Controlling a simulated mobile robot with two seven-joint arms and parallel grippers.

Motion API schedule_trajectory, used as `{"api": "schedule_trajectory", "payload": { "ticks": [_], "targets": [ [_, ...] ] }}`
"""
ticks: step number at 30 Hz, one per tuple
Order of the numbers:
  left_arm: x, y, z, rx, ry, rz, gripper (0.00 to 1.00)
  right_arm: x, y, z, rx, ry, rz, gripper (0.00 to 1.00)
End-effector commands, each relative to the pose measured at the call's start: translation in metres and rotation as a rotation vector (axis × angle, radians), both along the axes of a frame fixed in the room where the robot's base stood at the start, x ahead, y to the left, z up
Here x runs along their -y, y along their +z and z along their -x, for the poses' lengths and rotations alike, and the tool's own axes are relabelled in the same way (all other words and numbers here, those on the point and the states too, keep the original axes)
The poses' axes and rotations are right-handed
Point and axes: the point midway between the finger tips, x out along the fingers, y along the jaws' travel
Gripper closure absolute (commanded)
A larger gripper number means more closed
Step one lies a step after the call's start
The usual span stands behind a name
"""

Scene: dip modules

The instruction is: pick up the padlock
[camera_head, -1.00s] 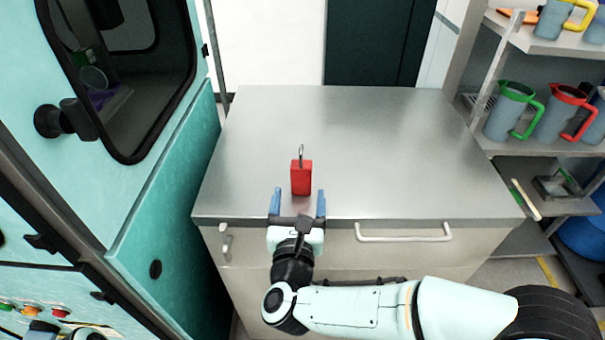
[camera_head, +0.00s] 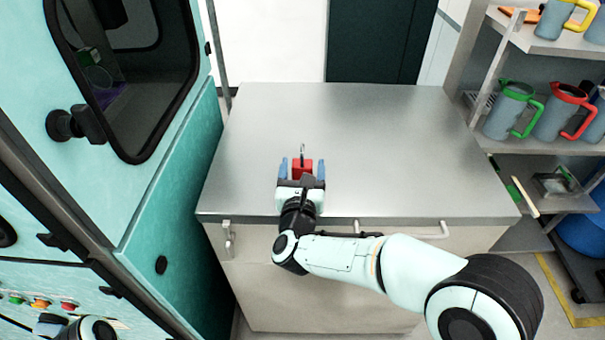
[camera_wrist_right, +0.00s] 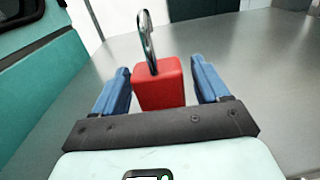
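The red padlock (camera_head: 302,167) stands upright on the metal counter (camera_head: 370,140), with its silver shackle pointing up. My right gripper (camera_head: 302,166) is open, with its blue fingers on either side of the padlock. In the right wrist view the padlock (camera_wrist_right: 159,88) sits between the two fingers (camera_wrist_right: 163,85), and a gap shows on its right side; on its left the finger is close to it. Part of a light arm shows at the lower left of the head view, but the left gripper's fingers cannot be made out.
A teal machine (camera_head: 165,190) with a dark window stands left of the counter. A shelf on the right holds several grey jugs, among them one with a green handle (camera_head: 511,110) and one with a red handle (camera_head: 562,112). The counter around the padlock is clear.

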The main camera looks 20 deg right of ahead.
Motion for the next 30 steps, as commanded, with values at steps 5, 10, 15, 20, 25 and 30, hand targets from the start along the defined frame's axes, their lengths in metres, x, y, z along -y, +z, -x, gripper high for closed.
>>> {"api": "schedule_trajectory", "payload": {
  "ticks": [5,10,15,20,25,30],
  "targets": [
    [0.000,0.000,0.000,0.000,0.000,0.000,0.57,0.000,0.000,0.000,0.000,0.000,0.000,0.81],
    [0.000,0.000,0.000,0.000,0.000,0.000,0.57,0.000,0.001,0.000,0.001,0.000,0.000,0.81],
    [0.000,0.000,0.000,0.000,0.000,0.000,0.57,0.000,0.004,0.000,0.002,0.000,0.000,0.81],
    [0.000,0.001,0.000,0.000,-0.001,0.000,0.57,0.000,0.018,0.000,0.005,0.000,-0.002,0.81],
    [0.000,0.004,-0.001,0.002,0.000,0.001,0.57,0.000,0.053,0.000,0.008,0.000,-0.005,0.81],
    [0.000,0.009,-0.002,0.003,0.000,0.000,0.57,0.000,0.104,0.000,0.009,-0.001,-0.006,0.81]
  ]
}}
